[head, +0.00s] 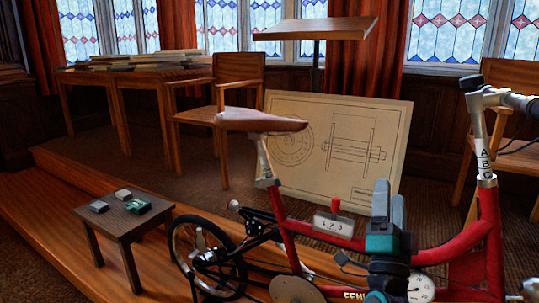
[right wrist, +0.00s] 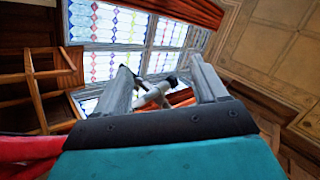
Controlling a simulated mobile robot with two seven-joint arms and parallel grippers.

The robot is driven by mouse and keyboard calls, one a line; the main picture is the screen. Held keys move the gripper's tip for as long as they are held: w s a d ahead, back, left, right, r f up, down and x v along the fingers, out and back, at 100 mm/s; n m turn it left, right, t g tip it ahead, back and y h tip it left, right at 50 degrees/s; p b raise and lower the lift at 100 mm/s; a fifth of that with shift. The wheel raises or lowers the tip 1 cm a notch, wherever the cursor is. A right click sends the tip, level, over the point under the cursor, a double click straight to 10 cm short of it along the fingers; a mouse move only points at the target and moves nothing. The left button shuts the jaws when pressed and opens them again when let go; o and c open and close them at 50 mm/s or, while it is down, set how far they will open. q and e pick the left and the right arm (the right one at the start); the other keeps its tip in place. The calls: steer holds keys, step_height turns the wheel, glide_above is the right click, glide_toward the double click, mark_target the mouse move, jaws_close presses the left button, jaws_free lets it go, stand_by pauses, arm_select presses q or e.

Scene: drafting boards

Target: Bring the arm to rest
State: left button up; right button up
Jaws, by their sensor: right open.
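My right gripper (head: 388,203) stands in front of the red bicycle (head: 450,254), with its grey fingers pointing up. In the right wrist view its two fingers (right wrist: 165,85) are spread apart with nothing held between them. The bicycle's stem and handlebar show behind the gap in that view, apart from the fingers. In the head view the gripper hides part of the red frame tube. The rest of my right arm is mostly hidden or out of the picture. My left gripper is not in view.
A small dark table (head: 129,225) with several little boxes stands at the left. A board with a drawing (head: 340,140) leans behind the bicycle. A counter plate (head: 333,225) and a round dial (head: 421,287) are close to my right gripper. A wooden chair (head: 232,88) stands farther back.

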steer(key=s+a+f+n+g+y, duration=0.35)
steer(key=f+n+y, duration=0.2)
steer(key=f, duration=0.25)
steer(key=s+a+f+n+g+y, duration=0.2)
steer(key=s+f+n+y, duration=0.2)
steer(key=f+n, duration=0.3)
steer(key=s+a+f+n+g, duration=0.1)
steer(key=s+f+n+g, duration=0.25)
steer(key=s+f, duration=0.5)
steer(key=s+a+f+n+g, duration=0.2)
steer(key=s+f+g, duration=0.3)
steer(key=s+f, duration=0.3)
arm_select(q)
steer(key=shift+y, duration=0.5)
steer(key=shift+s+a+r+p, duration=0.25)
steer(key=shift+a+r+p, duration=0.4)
steer(key=shift+p, duration=0.85)
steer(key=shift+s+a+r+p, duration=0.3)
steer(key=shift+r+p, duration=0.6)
steer(key=shift+p, duration=0.6)
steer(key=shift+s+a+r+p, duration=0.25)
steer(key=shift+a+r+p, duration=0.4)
steer(key=shift+p, duration=0.85)
arm_select(e)
steer(key=s+d+r, duration=0.1)
steer(key=d+r, duration=0.2)
steer(key=r, duration=0.2)
steer(key=shift+r+m, duration=0.4)
